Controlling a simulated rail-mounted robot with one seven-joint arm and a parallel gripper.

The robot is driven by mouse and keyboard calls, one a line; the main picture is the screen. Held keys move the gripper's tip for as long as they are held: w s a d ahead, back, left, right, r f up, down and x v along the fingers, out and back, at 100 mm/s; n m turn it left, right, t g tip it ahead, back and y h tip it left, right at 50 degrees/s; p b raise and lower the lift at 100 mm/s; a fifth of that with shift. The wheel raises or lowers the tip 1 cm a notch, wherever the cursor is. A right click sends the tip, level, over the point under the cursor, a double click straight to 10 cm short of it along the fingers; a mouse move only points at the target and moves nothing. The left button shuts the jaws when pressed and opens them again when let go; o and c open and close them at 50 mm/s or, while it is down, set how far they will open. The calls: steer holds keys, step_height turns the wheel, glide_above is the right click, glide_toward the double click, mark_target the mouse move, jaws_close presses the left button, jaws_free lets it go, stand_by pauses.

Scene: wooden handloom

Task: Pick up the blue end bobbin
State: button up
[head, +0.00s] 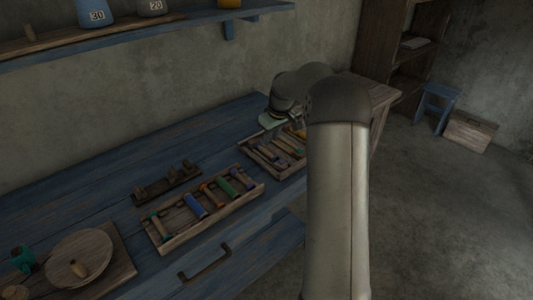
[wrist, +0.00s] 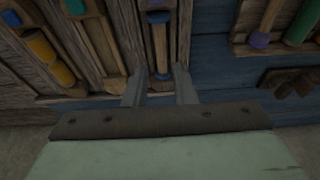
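In the wrist view, a slim wooden bobbin with a blue band near its top (wrist: 158,17) lies lengthwise in a narrow tray compartment. A small blue end shows low on it, between my fingers. My gripper (wrist: 160,72) is open, with one finger on each side of the bobbin's lower end. I cannot tell whether the fingers touch it or how far down they reach. In the head view my arm reaches over the right bobbin tray (head: 248,163) and hides part of it; the fingertips are not clear there.
Other bobbins share the tray, among them a yellow one (wrist: 50,58). A second tray (head: 170,247) holds several bobbins, including a thick blue one (head: 195,206). A dark peg rack (head: 167,185) lies behind it. A round wooden disc (head: 80,258) is at the left.

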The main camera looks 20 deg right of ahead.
mark_target(267, 151)
steer(key=x, duration=0.6)
steer(key=shift+a+f, duration=0.15)
steer(key=shift+f, duration=0.15)
steer(key=shift+s, duration=0.1)
steer(key=shift+f, duration=0.1)
